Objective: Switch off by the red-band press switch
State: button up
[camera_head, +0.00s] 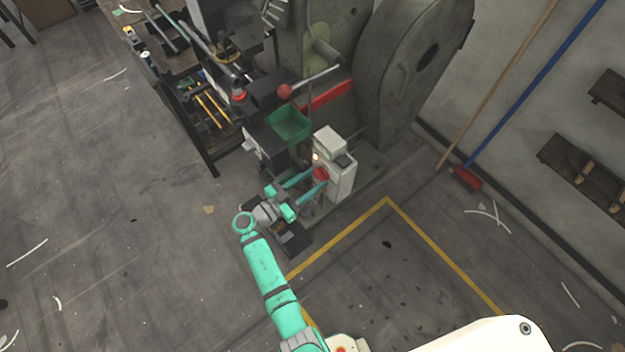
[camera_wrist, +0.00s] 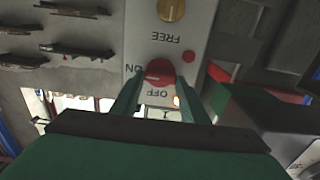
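The switch box (camera_head: 342,182) is a pale upright panel at the foot of the press with the red band (camera_head: 325,97). Its red rotary knob (camera_wrist: 161,72) is in the middle of the wrist view, where the lettering is upside down. The knob's pale mark points left, toward the ON label (camera_wrist: 134,69); the OFF label (camera_wrist: 157,93) is just below the knob. My gripper (camera_wrist: 160,82) is open, one finger on each side of the knob, with visible gaps. In the head view my gripper (camera_head: 320,180) reaches the box's front; contact cannot be told.
A brass knob (camera_wrist: 171,9) marked FREE and a small red button (camera_wrist: 189,57) are on the same panel. A small lamp (camera_wrist: 177,101) glows near OFF. A green bin (camera_head: 289,124) stands above my gripper. The floor at left is largely clear.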

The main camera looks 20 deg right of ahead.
jog(key=shift+c, duration=1)
jog(key=shift+n, duration=0.3)
jog(key=n, duration=0.3)
jog(key=shift+w, duration=0.1)
jog(key=n, duration=0.5)
jog(key=shift+a, duration=0.1)
jog(key=n, duration=0.9)
jog(key=shift+w+f, duration=0.15)
jog(key=shift+f, duration=0.1)
jog(key=shift+n, duration=0.3)
